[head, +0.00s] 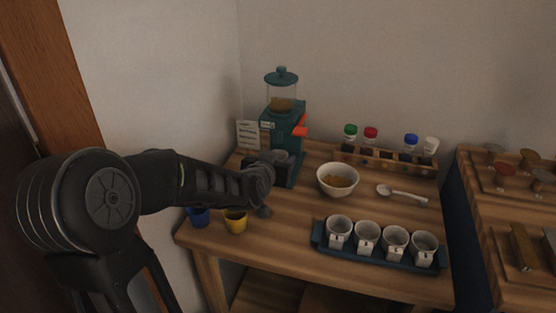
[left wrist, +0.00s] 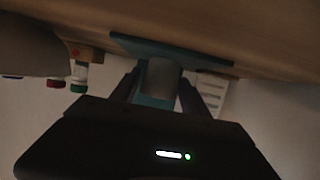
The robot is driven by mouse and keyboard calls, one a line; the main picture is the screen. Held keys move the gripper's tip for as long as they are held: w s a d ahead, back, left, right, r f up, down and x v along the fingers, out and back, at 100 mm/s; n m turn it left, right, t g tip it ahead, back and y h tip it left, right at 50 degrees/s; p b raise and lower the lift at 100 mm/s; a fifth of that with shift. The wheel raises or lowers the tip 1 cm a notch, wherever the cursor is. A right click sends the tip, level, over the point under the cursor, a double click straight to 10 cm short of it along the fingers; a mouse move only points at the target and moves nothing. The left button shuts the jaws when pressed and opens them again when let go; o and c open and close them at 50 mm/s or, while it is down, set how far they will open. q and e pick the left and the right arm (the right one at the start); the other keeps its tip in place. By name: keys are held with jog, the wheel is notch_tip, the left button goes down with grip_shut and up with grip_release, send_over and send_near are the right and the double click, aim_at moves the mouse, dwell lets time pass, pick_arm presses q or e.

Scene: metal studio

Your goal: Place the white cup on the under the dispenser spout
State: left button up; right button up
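The teal dispenser (head: 284,120) stands at the back left of the wooden table, and its lower front is partly hidden by my left gripper (head: 262,178). In the left wrist view, which is upside down, a pale grey-looking cup (left wrist: 163,78) stands at the dispenser's teal base plate (left wrist: 190,55). The fingers of my left gripper (left wrist: 162,82) lie on either side of the cup, with a narrow gap showing, so the gripper looks open around it. My right gripper is not in view.
A blue cup (head: 199,217) and a yellow cup (head: 235,222) stand near the left edge. A bowl (head: 337,191) and a spoon (head: 402,194) lie right of the dispenser. A tray (head: 376,260) holds several white cups at the front. A rack (head: 385,170) holds capped jars behind.

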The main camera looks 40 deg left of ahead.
pick_arm(q)
jog(key=shift+o, duration=1.1)
jog(key=shift+r+p, duration=0.25)
jog(key=shift+p, duration=0.05)
jog(key=shift+s+d+r, duration=0.1)
jog(key=shift+s, duration=0.25)
jog(key=v, duration=0.8)
jog(key=shift+s+r+p, duration=0.1)
jog(key=shift+p, duration=0.25)
jog(key=shift+b+v, duration=0.75)
jog(key=shift+v, duration=0.15)
jog(key=shift+s+d, duration=0.2)
jog(key=shift+s, duration=0.35)
